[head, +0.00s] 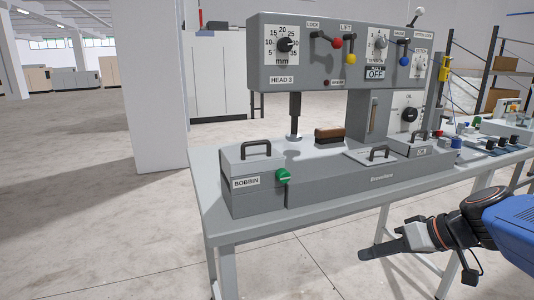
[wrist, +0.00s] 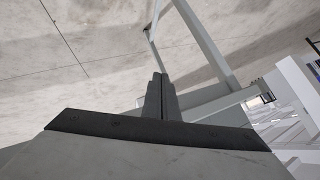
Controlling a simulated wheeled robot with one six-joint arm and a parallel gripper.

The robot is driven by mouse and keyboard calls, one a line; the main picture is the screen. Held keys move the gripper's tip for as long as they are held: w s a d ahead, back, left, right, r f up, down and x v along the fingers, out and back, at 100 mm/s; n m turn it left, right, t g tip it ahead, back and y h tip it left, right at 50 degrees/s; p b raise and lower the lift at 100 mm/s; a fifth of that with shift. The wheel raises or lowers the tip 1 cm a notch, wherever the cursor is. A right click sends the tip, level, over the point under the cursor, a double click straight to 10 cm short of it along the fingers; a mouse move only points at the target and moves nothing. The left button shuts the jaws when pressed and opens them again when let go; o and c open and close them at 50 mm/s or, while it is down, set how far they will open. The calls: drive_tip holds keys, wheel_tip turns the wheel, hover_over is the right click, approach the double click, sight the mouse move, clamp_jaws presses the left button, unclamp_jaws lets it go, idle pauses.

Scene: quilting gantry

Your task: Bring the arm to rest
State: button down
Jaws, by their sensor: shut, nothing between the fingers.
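My arm comes in from the right edge of the head view, and my gripper (head: 366,254) points left, in front of the table's front edge and apart from it. The gripper also shows in the wrist view (wrist: 160,78), where its two fingers are together with nothing between them. Beyond them the wrist view shows floor and grey table legs. The grey quilting machine (head: 350,190) stands on the table, clear of the gripper.
The table (head: 211,212) has legs near my gripper. The machine carries a BOBBIN box (head: 245,199) with a green knob (head: 283,175), handled lids and an upper panel (head: 315,75) with levers. A pillar (head: 148,90) stands behind. Floor at left is clear.

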drive_tip(key=s+d+f+m+h, duration=0.1)
drive_tip(key=s+d+f+h, duration=0.1)
drive_tip(key=s, duration=0.3)
drive_tip(key=s+d+f+m+h, duration=0.2)
drive_tip(key=s+f+h, duration=0.1)
drive_tip(key=s+h, duration=0.2)
drive_tip(key=shift+s+d+f+g+h, duration=0.15)
drive_tip(key=shift+s+d+g+h, duration=0.15)
drive_tip(key=shift+s+g, duration=0.15)
idle(0.3)
